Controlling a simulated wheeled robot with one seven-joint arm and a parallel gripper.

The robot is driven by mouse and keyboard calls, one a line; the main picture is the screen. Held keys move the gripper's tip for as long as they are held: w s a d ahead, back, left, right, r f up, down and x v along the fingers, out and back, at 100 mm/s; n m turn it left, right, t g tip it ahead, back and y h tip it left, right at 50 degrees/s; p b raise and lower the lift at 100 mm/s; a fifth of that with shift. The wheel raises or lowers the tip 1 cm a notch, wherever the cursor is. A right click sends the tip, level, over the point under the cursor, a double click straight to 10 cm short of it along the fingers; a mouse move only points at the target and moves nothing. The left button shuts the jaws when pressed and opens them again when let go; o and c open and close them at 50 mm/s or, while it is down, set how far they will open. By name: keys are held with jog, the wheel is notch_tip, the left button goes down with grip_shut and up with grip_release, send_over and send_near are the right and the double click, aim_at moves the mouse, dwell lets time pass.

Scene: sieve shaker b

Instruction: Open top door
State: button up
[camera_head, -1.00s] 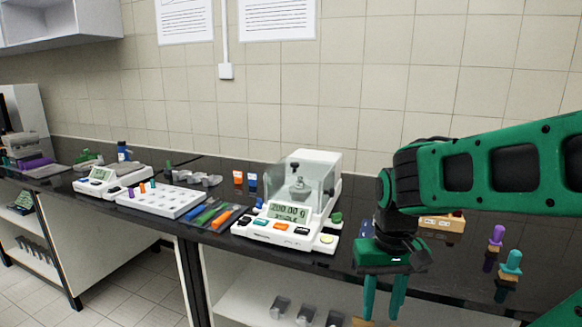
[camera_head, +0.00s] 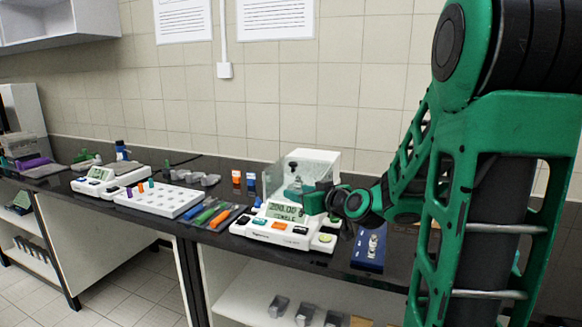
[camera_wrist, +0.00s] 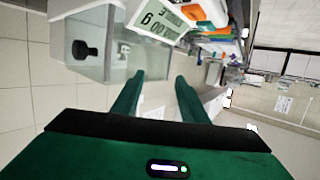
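The white balance (camera_head: 275,231) with a display and coloured buttons stands on the bench at the middle of the head view. Behind its display is a clear-walled chamber (camera_head: 318,163) with a dark knob (camera_head: 293,167). In the wrist view the chamber's clear panel (camera_wrist: 100,68) and black knob (camera_wrist: 85,50) show at upper left, and the display (camera_wrist: 162,20) at the top. My gripper (camera_head: 318,201) is at the chamber's right front side; its fingertips are hard to make out there. In the wrist view my gripper (camera_wrist: 160,76) has its fingers apart with nothing between them, right of the knob.
A blue tray (camera_head: 366,262) with metal pieces lies on the bench right of the balance. Coloured strips (camera_head: 210,216), a white rack (camera_head: 157,199) and a second balance (camera_head: 100,182) stand to the left. Orange and blue bottles (camera_head: 243,181) stand behind. My arm covers the right side.

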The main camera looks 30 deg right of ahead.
aim_at(294, 165)
jog(key=w+d+r+m+t+h, duration=0.1)
jog(key=w+d+r+t+h, duration=0.1)
jog(key=d+r+t, duration=0.15)
jog(key=shift+g, duration=0.45)
jog(key=w, duration=0.3)
jog(key=w+d, duration=0.1)
jog(key=w, duration=0.3)
jog(key=w+r, duration=0.1)
jog(key=w, duration=0.2)
jog(key=shift+w+d, duration=0.15)
jog(key=shift+d, duration=0.1)
jog(key=shift+c, duration=0.6)
grip_shut()
